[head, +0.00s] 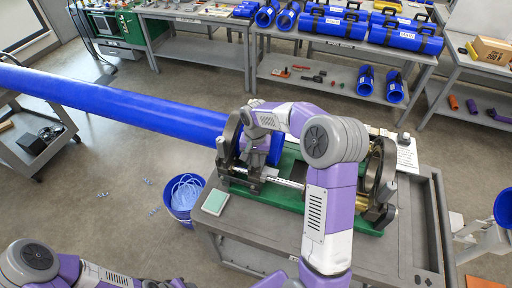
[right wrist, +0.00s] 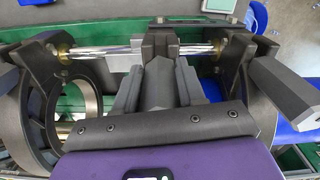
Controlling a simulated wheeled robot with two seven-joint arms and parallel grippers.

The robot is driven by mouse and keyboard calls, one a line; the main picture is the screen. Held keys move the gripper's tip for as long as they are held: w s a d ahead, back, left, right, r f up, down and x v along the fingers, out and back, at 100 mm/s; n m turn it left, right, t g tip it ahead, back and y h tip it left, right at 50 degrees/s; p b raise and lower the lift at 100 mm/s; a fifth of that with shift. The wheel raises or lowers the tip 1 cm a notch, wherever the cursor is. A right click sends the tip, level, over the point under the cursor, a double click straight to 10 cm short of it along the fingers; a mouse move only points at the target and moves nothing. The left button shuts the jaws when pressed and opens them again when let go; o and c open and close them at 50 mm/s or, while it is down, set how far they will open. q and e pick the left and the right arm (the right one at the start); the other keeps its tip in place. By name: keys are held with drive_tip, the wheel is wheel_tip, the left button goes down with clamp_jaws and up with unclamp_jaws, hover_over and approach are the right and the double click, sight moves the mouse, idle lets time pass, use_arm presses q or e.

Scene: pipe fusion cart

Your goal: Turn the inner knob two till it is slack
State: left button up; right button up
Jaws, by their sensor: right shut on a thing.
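The fusion machine stands on the grey cart, with dark ring clamps (head: 378,170) around a green bed (head: 288,196). My right gripper (head: 253,176) reaches down at the clamp near the end of the blue pipe (head: 150,112). In the right wrist view my right gripper (right wrist: 158,88) is shut on a dark grey knob (right wrist: 158,82), close to the steel rod (right wrist: 100,54). The fingers hide much of the knob, so I cannot tell how tight it is. Another dark faceted knob (right wrist: 284,92) stands apart to the right.
A pale green pad (head: 215,201) lies on the cart's left corner. A blue bucket (head: 184,194) stands on the floor left of the cart. Grey shelves (head: 220,58) with blue pipe pieces stand at the back. The cart's right tray (head: 418,215) is mostly bare.

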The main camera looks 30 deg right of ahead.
drive_tip(key=shift+n, duration=0.5)
drive_tip(key=shift+n+p, duration=0.3)
drive_tip(key=shift+n, duration=1.2)
drive_tip(key=shift+d+n+p, duration=0.15)
drive_tip(key=shift+n+p, duration=0.15)
drive_tip(key=shift+n, duration=1.2)
drive_tip(key=shift+n+p, duration=0.35)
drive_tip(key=shift+n, duration=1.15)
